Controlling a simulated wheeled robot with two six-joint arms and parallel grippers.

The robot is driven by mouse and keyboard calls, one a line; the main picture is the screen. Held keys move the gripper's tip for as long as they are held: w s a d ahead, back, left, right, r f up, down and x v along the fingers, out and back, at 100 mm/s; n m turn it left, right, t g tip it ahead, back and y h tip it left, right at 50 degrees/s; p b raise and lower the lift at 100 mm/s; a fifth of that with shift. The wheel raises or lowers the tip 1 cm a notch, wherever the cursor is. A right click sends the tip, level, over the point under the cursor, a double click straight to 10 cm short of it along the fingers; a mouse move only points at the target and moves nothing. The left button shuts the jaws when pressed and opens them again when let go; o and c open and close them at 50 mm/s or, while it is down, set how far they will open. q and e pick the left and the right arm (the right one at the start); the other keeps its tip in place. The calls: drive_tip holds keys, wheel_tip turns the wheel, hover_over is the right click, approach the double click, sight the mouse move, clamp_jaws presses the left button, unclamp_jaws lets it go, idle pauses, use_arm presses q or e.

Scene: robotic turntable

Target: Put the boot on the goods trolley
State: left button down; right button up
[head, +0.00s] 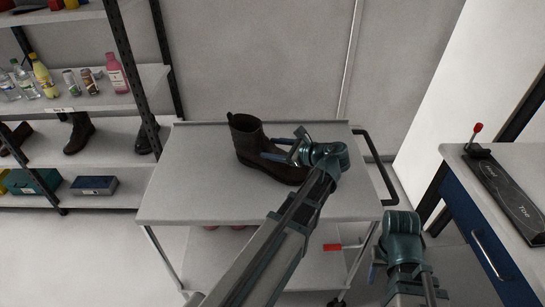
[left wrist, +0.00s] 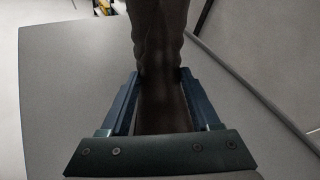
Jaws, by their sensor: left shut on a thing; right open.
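The dark brown boot (head: 248,143) is upright over the top shelf of the goods trolley (head: 190,185), toward its back edge. I cannot tell whether its sole rests on the shelf. My left gripper (head: 281,149) is shut on the boot, with its fingers on either side of it. In the left wrist view the boot (left wrist: 158,60) runs between the two blue fingers, above the grey trolley top (left wrist: 65,90). The toe is partly hidden by my left gripper. My right gripper (head: 376,263) is open and empty, low beside the trolley's right side.
A shelving rack (head: 110,140) at the left holds bottles, cans, more dark footwear (head: 78,133) and boxes (head: 94,185). A blue-fronted cabinet (head: 475,225) with a black device on top stands at the right. The trolley's handle (head: 378,165) is on its right. The trolley top's left part is clear.

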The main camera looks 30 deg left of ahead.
use_arm(q)
drive_tip(key=shift+s+d+f, duration=0.25)
drive_tip(key=shift+f, duration=0.35)
drive_tip(key=c, duration=0.5)
unclamp_jaws()
drive_tip(key=shift+o, duration=1.1)
drive_tip(key=shift+w+d+f, duration=0.1)
drive_tip(key=shift+o, duration=1.4)
use_arm(e)
drive_tip(key=shift+f, duration=0.2)
